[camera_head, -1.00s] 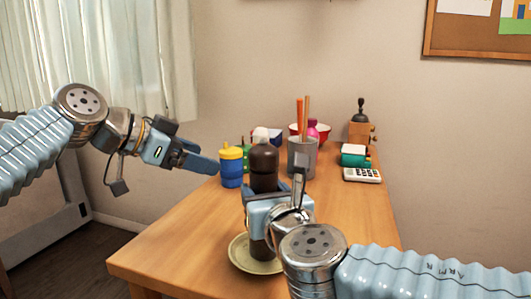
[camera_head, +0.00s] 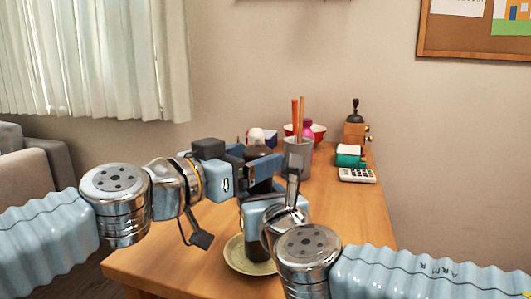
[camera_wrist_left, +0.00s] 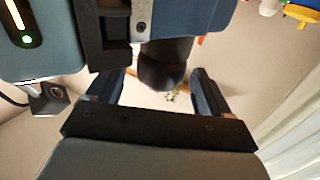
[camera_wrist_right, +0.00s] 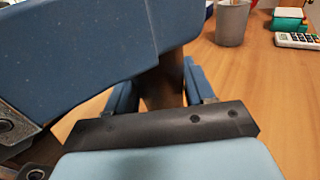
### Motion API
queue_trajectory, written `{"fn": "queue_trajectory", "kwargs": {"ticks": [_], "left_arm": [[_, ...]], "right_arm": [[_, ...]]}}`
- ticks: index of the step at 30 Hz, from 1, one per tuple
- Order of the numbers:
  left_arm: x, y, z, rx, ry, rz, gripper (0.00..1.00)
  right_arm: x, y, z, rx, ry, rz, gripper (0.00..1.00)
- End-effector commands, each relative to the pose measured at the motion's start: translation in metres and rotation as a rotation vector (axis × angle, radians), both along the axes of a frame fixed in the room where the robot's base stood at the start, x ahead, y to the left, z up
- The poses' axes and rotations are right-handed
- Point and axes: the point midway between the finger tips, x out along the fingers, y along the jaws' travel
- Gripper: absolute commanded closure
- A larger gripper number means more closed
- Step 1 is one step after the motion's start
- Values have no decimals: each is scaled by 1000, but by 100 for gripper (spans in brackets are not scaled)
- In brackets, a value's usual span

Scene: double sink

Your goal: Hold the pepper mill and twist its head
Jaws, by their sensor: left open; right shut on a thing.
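The pepper mill (camera_head: 262,186) is dark brown and upright above a pale green plate (camera_head: 236,256); its foot is partly hidden by my right arm. My right gripper (camera_head: 262,206) is shut around the mill's body, and the right wrist view shows the brown body (camera_wrist_right: 163,85) between its fingers. My left gripper (camera_head: 260,166) is at the height of the mill's head and hides most of it. In the left wrist view the dark head (camera_wrist_left: 163,68) lies between the two spread fingers, with a gap visible on both sides.
A grey cup (camera_head: 297,158) with orange sticks stands just behind the mill. A calculator (camera_head: 357,175), a teal box (camera_head: 350,155), a grinder (camera_head: 355,132) and a red bowl (camera_head: 319,131) stand farther back.

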Motion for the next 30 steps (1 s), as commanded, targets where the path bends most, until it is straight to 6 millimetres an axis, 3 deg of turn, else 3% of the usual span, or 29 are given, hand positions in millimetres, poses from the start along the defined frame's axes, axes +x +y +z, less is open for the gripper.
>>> {"fn": "queue_trajectory", "kwargs": {"ticks": [6, 17, 27, 30], "left_arm": [[23, -22, 0, 1, 1, -1, 20], [29, -27, 0, 0, 0, 0, 20], [28, -26, 0, 0, 0, 0, 69], [28, -26, 0, 0, 0, -1, 71]], "right_arm": [[0, 0, 1, 0, -1, 0, 81], [0, 0, 1, 0, -1, 0, 81], [0, 0, 1, 0, -1, 0, 81], [0, 0, 1, 0, -1, 0, 81]]}}
